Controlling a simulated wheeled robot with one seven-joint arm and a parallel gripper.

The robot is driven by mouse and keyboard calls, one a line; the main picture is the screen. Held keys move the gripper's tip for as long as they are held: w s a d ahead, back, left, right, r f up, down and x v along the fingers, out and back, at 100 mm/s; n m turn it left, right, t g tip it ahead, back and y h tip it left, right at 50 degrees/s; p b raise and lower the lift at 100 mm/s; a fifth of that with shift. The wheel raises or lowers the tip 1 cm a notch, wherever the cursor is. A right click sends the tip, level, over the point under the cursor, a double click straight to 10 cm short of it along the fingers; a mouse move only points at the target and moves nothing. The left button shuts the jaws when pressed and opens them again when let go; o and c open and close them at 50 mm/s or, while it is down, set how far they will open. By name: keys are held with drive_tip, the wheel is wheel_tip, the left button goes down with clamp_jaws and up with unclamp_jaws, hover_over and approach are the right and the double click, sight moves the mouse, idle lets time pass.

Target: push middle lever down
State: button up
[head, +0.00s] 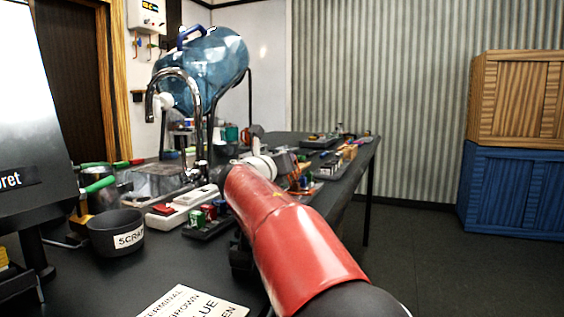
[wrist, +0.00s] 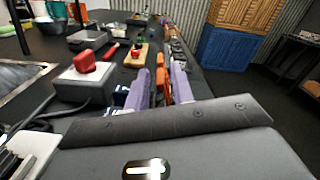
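My gripper (wrist: 161,82) shows in the wrist view as two pale purple-grey fingers pointing away, beyond the dark hand body. The fingers stand apart with a gap between them. Orange lever-like parts (wrist: 161,84) show in that gap, closer to the right finger; I cannot tell whether they touch it. Which of them is the middle lever, and whether it is up or down, is too small to tell. In the head view, my red arm reaches over the bench, and small orange parts (head: 301,180) show just past its end. The fingertips are not clear there.
A wooden block with a red knob (wrist: 136,54) lies beyond. A faucet (head: 176,95), a blue water jug (head: 205,70) and a black scrap bowl (head: 116,232) crowd the bench's left. Floor is free at right.

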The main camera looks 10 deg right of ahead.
clamp_jaws()
drive_tip(key=shift+s+d, duration=0.1)
drive_tip(key=d+m+b, duration=0.1)
drive_tip(key=m, duration=0.1)
drive_tip(key=s+m+b, duration=0.1)
drive_tip(key=shift+d+r+m, duration=0.15)
drive_tip(key=shift+d+m, duration=0.2)
drive_tip(key=shift+m, duration=0.05)
drive_tip(key=shift+s+d+f+m+b, duration=0.1)
drive_tip(key=shift+s+d+m+b, duration=0.25)
drive_tip(key=shift+m+b, duration=0.5)
drive_tip(key=shift+s+d+f+m+b, duration=0.1)
drive_tip(key=shift+s+d+m+b, duration=0.3)
drive_tip(key=shift+m, duration=0.6)
drive_tip(key=shift+s+d+m+b, duration=0.15)
drive_tip(key=shift+d+m+b, duration=0.35)
drive_tip(key=shift+m+b, duration=0.4)
